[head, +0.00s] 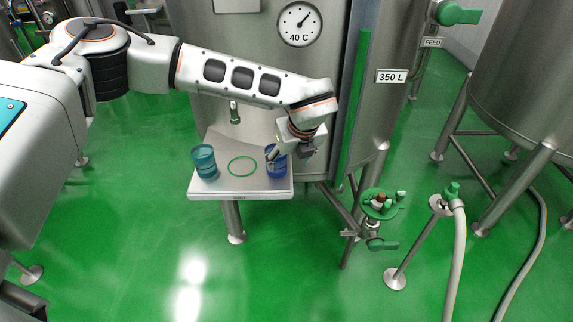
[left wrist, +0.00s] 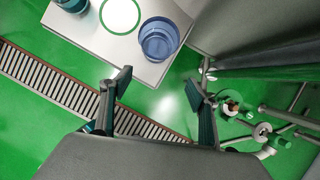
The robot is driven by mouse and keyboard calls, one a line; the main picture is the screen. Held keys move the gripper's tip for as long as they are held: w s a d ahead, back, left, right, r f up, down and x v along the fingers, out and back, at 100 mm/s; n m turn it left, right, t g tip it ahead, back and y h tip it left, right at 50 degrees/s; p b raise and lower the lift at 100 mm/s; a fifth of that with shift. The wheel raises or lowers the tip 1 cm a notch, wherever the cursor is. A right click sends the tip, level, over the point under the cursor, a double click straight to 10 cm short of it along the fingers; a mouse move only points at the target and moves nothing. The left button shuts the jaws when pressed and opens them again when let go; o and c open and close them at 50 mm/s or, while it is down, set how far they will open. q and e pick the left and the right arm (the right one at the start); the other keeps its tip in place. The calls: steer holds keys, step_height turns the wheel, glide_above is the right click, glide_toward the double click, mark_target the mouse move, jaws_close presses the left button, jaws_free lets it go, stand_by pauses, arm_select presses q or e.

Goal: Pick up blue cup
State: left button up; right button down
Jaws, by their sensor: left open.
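The blue cup (head: 277,168) stands upright near the right edge of a small white table (head: 240,190). In the left wrist view the blue cup (left wrist: 159,42) is see-through, looks empty, and lies beyond the fingertips, not between them. My left gripper (head: 280,153) is at the cup's upper right in the head view and partly covers its rim. In the left wrist view the left gripper's (left wrist: 160,84) two fingers are wide apart with nothing between them. My right gripper is not in view.
A teal cup (head: 204,163) stands at the table's left, with a green ring mark (head: 242,166) between the cups. A steel tank (head: 270,60) rises close behind the table. Green floor in front is clear.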

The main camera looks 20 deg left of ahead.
arm_select(q)
steer(key=shift+n+t+y, duration=0.3)
steer(key=shift+t+y, duration=0.1)
steer(key=w+a+f, duration=0.4)
steer(key=w+a, duration=0.1)
steer(key=shift+w+a+f, duration=0.1)
steer(key=shift+a+f, duration=0.05)
steer(key=shift+f, duration=0.1)
steer(key=c, duration=1.1)
